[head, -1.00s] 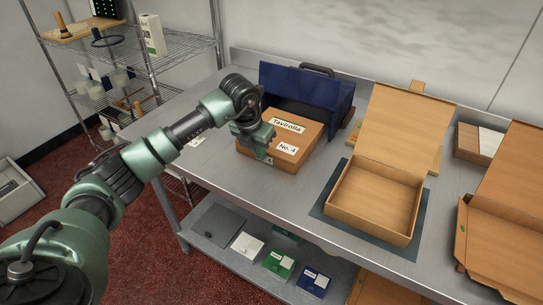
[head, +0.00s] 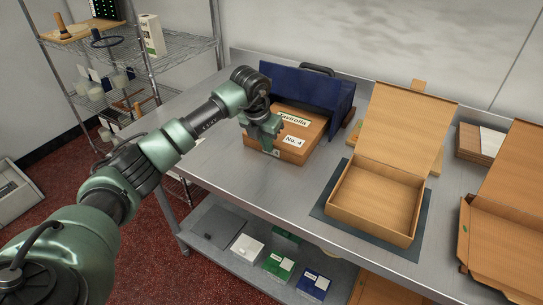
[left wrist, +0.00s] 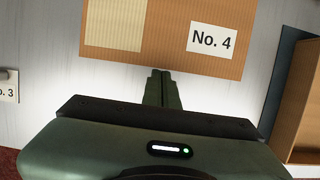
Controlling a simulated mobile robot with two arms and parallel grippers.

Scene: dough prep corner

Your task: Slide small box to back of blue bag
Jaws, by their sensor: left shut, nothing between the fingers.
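The small box (head: 309,132) is a flat brown cardboard box with labels reading "Tavirolla" and "No. 4". It lies on the steel table, its rear part at the open front of the blue bag (head: 337,100). How deep it sits inside is hard to tell. My left gripper (head: 271,150) is shut and empty, at the near side of the box. In the left wrist view, the shut fingers (left wrist: 161,76) point at the edge of the box (left wrist: 172,65) and seem to touch it. My right gripper is not in view.
An open empty cardboard box (head: 378,202) stands on a dark mat (head: 327,215) to the right. Another open carton (head: 505,240) is at the far right. A wire shelf (head: 135,38) stands at the left. The steel table (head: 225,175) is clear in front of the small box.

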